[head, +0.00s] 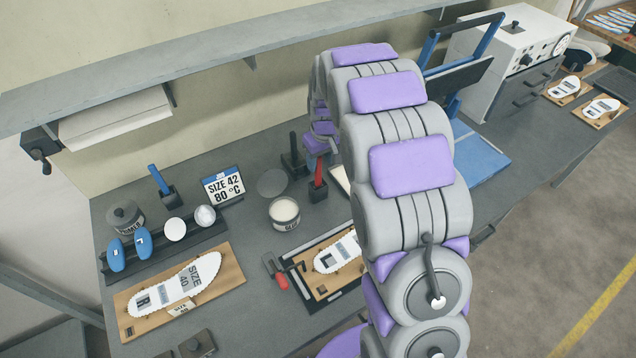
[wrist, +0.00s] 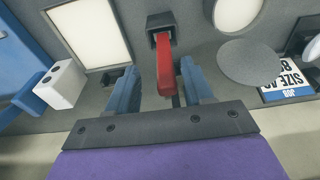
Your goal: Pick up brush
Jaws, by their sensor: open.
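A brush with a red handle (head: 318,172) stands upright in a small black holder (head: 317,192) on the grey bench, just left of my arm. In the wrist view the red brush handle (wrist: 167,70) rises from its black holder (wrist: 158,22). My gripper (wrist: 160,68) is open. Its two blue fingers stand on either side of the handle, with a visible gap on each side. The brush's bristles are hidden inside the holder. A second brush with a blue handle (head: 158,178) stands in another black holder at the left. In the head view my arm hides much of the gripper.
An open glue pot (head: 284,213) and a grey round lid (head: 272,182) are close to the holder. Insoles on wooden boards (head: 225,285) lie nearer the front. A shelf (head: 190,62) overhangs the back.

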